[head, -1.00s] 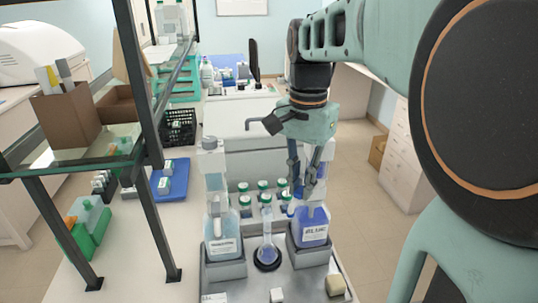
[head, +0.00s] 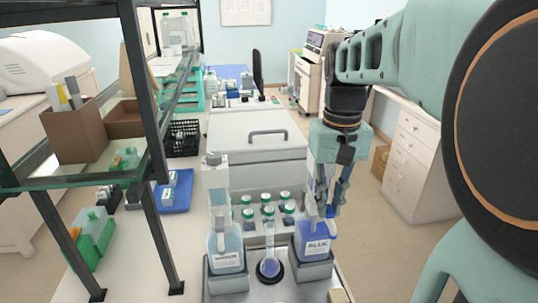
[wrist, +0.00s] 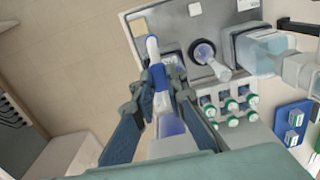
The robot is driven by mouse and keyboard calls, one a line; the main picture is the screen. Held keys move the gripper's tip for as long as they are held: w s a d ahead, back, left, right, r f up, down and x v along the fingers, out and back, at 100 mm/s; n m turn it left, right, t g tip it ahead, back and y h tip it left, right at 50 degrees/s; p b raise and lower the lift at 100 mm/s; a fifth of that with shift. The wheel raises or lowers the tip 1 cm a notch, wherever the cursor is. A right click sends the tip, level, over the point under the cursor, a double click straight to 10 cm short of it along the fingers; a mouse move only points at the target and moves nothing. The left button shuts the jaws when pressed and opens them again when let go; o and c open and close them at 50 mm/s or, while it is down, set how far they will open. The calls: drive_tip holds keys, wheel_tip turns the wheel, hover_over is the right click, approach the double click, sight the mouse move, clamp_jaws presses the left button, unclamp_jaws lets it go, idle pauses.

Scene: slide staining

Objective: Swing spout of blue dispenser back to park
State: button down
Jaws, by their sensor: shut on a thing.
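The blue dispenser (head: 314,243), a bottle of blue liquid with a white label, stands in a grey holder at the right of the tray. My gripper (head: 325,212) is just above it, in front of its upper part. In the wrist view my gripper (wrist: 157,84) is shut on the spout (wrist: 153,47), whose white and blue end shows beyond the fingertips. The fingers hide much of the spout and the dispenser head. The spout points away from the flask in the wrist view.
A flask (head: 269,262) stands in a black ring at the tray's middle. A second dispenser (head: 226,247) with pale liquid stands left. Several green-capped bottles (head: 268,211) stand behind. A metal-framed shelf (head: 140,100) is at left. Open floor lies to the right.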

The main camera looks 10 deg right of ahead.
sight(330, 207)
drive_tip(key=shift+d, duration=0.15)
idle(0.4)
drive_tip(key=c, duration=1.9)
unclamp_jaws()
drive_tip(key=shift+c, duration=0.2)
wheel_tip(330, 207, up, 12)
drive_tip(key=shift+w, duration=0.1)
